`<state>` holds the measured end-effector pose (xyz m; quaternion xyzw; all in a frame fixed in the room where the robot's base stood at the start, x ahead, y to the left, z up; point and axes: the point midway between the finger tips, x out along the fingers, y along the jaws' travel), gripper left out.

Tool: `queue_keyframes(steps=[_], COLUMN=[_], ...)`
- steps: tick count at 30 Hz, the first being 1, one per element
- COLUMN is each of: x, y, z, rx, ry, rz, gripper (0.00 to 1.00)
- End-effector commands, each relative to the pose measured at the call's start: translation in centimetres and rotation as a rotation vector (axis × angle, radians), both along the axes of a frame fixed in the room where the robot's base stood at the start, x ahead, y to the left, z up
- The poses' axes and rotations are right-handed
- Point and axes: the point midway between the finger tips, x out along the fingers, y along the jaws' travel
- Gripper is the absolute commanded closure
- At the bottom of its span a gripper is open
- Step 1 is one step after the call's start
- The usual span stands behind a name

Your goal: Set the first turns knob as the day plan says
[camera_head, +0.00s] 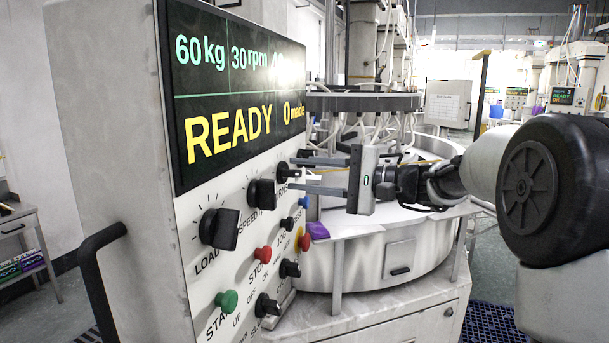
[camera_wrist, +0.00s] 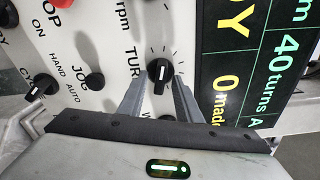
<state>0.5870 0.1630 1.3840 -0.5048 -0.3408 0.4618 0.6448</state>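In the head view the knob (camera_head: 283,172) is on the panel's right part. My gripper (camera_head: 290,175) reaches it from the right with two grey fingers apart. In the wrist view my gripper (camera_wrist: 158,80) has one fingertip on each side of the knob; a gap seems to show, and contact is unclear. The display (camera_wrist: 283,65) reads "40 turns" and "0 made". No readable day plan is in view.
The head view shows the load knob (camera_head: 220,228), speed knob (camera_head: 262,193), green start button (camera_head: 227,300) and red stop button (camera_head: 262,254) on the same panel. A black handle (camera_head: 95,260) juts out at left. A round lapping machine (camera_head: 350,262) stands behind my gripper.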

Motion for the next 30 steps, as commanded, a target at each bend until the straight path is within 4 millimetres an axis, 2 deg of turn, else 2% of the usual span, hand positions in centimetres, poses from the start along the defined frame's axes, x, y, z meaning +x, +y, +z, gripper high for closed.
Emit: queue_keyframes(steps=[5, 8, 14, 24, 30], x=[0.0, -0.3, -1.5, -4.4, -5.5], y=[-0.2, -1.0, -4.7, -12.4, -15.3], z=[0.0, 0.0, 0.0, 0.3, 0.4], rx=[-0.001, 0.000, -0.001, -0.001, 0.000], ry=[-0.001, -0.001, -0.002, 0.000, 0.000], rz=[-0.001, -0.002, -0.004, -0.005, -0.002], gripper=[0.69, 0.69, 0.69, 0.69, 0.69])
